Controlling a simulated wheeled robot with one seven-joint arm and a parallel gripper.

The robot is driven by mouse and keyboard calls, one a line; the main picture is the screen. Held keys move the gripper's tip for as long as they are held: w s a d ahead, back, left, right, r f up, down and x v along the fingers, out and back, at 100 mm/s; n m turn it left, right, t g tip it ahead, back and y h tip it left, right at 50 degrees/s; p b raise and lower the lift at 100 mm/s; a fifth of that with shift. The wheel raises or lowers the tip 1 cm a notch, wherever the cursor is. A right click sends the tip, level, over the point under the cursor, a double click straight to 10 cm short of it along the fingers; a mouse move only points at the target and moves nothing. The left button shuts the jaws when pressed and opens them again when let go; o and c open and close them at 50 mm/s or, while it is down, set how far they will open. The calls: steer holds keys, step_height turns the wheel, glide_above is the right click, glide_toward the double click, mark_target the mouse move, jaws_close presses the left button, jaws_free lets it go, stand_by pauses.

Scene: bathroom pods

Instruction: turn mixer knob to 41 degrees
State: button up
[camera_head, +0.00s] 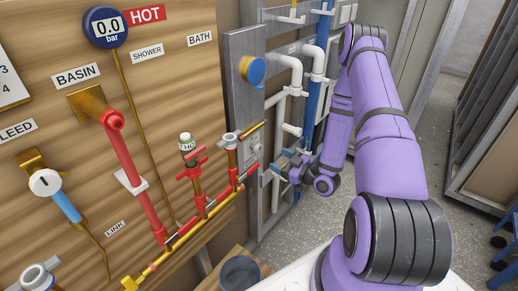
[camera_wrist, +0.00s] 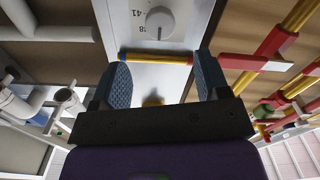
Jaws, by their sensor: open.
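The mixer knob (camera_wrist: 160,22) is a round pale grey knob on a light plate at the top of the wrist view. A dark mark shows on its lower side, and the printed numbers 41 and 38 stand left of it. My gripper (camera_wrist: 165,75) is open, its two blue ridged fingers apart with nothing held. The knob lies past the fingertips, apart from them. In the head view my gripper (camera_head: 288,165) is beside the metal panel, small and partly hidden by pipes and my arm. I cannot clearly make out the mixer knob there.
A yellow, red and blue pipe (camera_wrist: 155,57) crosses between the fingertips and the knob in the wrist view. Red and brass pipes (camera_head: 205,210) fill the wooden wall, left of my gripper. White pipes (camera_head: 290,80) stand above it. A grey bucket (camera_head: 240,273) is below.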

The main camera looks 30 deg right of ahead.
mark_target(260, 150)
steer(key=x, duration=1)
steer(key=shift+r, duration=0.1)
steer(key=c, duration=0.9)
